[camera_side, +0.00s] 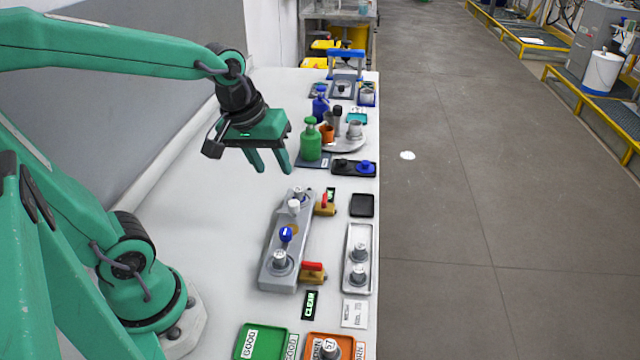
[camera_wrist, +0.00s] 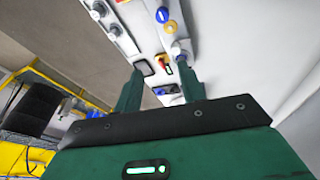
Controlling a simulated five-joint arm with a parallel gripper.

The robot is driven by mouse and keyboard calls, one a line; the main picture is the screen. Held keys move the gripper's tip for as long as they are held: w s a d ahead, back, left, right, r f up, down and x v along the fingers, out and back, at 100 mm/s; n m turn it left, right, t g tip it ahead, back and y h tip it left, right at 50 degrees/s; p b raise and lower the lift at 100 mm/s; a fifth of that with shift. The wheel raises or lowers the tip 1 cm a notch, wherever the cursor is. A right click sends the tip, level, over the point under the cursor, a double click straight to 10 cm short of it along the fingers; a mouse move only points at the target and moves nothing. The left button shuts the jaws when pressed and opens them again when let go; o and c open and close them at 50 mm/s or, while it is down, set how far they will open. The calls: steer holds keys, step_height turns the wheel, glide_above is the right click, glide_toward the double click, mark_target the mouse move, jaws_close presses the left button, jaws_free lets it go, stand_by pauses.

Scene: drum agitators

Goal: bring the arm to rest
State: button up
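My gripper (camera_side: 268,162) hangs above the white table in the side view, left of the green bottle and behind the grey fixture. Its two green fingers point down and stand apart, with nothing between them. In the wrist view my gripper (camera_wrist: 160,90) also shows its two fingers spread and empty. The long grey fixture (camera_side: 275,255) lies below and in front of the gripper, with a blue knob (camera_side: 286,235), silver fittings and red-handled brass valves (camera_side: 313,272) at its side. The gripper touches nothing that I can see.
A green bottle (camera_side: 310,140), a blue bottle (camera_side: 320,103) and an orange cup (camera_side: 327,133) stand at the back right. A silver tray (camera_side: 358,258) lies right of the fixture. Green (camera_side: 262,343) and orange (camera_side: 322,345) trays sit at the front. The table's left side is clear.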

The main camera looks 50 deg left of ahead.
steer(key=s+d+r+m+t, duration=0.1)
steer(key=s+d+r+m, duration=0.1)
steer(key=s+m, duration=0.3)
steer(key=shift+s+r+m+t, duration=0.2)
steer(key=shift+r+m+t, duration=0.25)
steer(key=shift+m, duration=0.65)
